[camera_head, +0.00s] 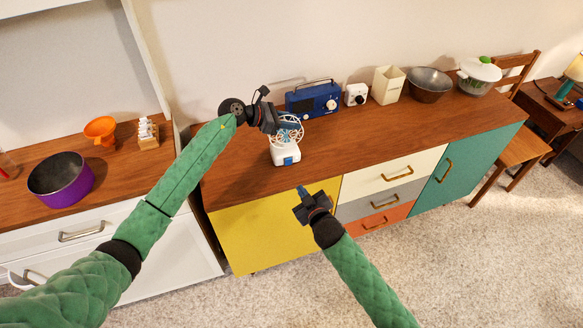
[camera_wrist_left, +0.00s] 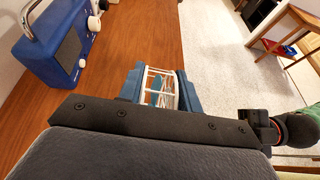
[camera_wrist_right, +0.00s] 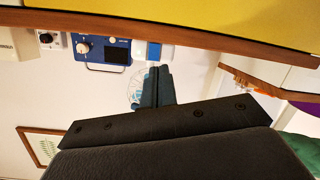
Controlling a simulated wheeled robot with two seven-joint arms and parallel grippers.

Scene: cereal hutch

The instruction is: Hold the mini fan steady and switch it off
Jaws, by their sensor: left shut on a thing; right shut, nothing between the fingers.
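The mini fan (camera_head: 286,154) stands upright on the wooden counter, with a white base, a blue patch on its front and a round white cage. My left gripper (camera_head: 283,120) is shut on the fan's cage from the upper left. In the left wrist view the white cage (camera_wrist_left: 161,88) sits between its blue fingers (camera_wrist_left: 159,84). My right gripper (camera_head: 301,190) is shut and empty in front of the counter edge, lower than the fan and apart from it. In the right wrist view its closed fingers (camera_wrist_right: 156,86) partly cover the fan cage (camera_wrist_right: 133,88); the base's blue patch (camera_wrist_right: 154,50) shows above.
A blue radio (camera_head: 313,100) stands just behind the fan to the right, then a small white device (camera_head: 356,94), a cream container (camera_head: 387,85) and a metal bowl (camera_head: 429,84). The counter (camera_head: 245,178) left and in front of the fan is clear. Yellow cabinet front (camera_head: 270,235) lies below.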

